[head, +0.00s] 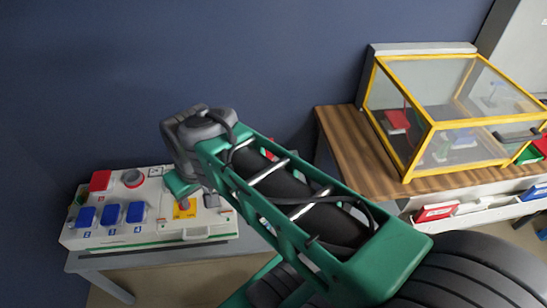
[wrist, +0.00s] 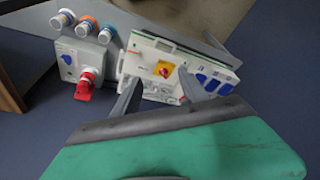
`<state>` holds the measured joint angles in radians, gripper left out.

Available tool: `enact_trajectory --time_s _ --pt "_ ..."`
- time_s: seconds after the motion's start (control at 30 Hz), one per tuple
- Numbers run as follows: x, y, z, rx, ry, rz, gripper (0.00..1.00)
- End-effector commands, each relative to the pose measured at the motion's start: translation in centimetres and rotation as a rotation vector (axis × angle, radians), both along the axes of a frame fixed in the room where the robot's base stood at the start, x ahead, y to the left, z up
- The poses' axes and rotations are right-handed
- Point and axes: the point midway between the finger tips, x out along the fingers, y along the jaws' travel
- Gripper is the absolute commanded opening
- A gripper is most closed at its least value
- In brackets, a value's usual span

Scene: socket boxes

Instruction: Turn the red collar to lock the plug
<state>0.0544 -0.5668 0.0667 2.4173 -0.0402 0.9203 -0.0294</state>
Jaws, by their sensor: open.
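The red collar (wrist: 85,88) is on the front of a grey socket box (wrist: 80,66) at the left of the wrist view. I cannot tell how far the collar is turned. My gripper (wrist: 158,78) is open and empty, its two fingers spread in front of the white panel (wrist: 138,62), to the right of the collar and apart from it. In the head view my arm hides most of the collar's area; a bit of red shows behind the arm, too small to identify.
The white panel carries a yellow plate with a red knob (wrist: 165,70) and several blue covers (wrist: 201,81). Three round sockets (wrist: 84,28) stand beside the grey box. A yellow-framed clear case (head: 435,124) stands on a wooden bench (head: 345,150) at the right.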

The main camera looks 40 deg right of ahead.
Motion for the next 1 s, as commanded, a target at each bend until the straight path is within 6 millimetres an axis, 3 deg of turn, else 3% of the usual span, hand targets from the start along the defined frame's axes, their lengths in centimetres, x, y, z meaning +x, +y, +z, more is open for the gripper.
enact_trajectory --time_s 0.03,0.17,0.27,0.3,0.4,0.5,0.6,0.77,1.0 --pt "1.6 -1.3 -3.0 0.006 0.0 -0.016 0.56" --pt "7.4 -6.5 -7.8 0.024 -0.015 -0.037 0.67" --pt "11.2 -12.9 -11.8 0.03 -0.033 -0.047 0.75" --pt "12.4 -15.9 -13.6 0.03 -0.041 -0.054 0.76" --pt "13.9 -23.5 -17.9 0.022 -0.06 -0.062 0.76" --pt "13.8 -29.9 -21.1 0.009 -0.076 -0.066 0.76" --pt "13.2 -33.8 -22.7 -0.003 -0.084 -0.068 0.76" --pt "13.1 -35.5 -23.6 -0.009 -0.087 -0.063 0.76" --pt "14.8 -35.5 -27.7 -0.007 -0.087 -0.064 0.76"
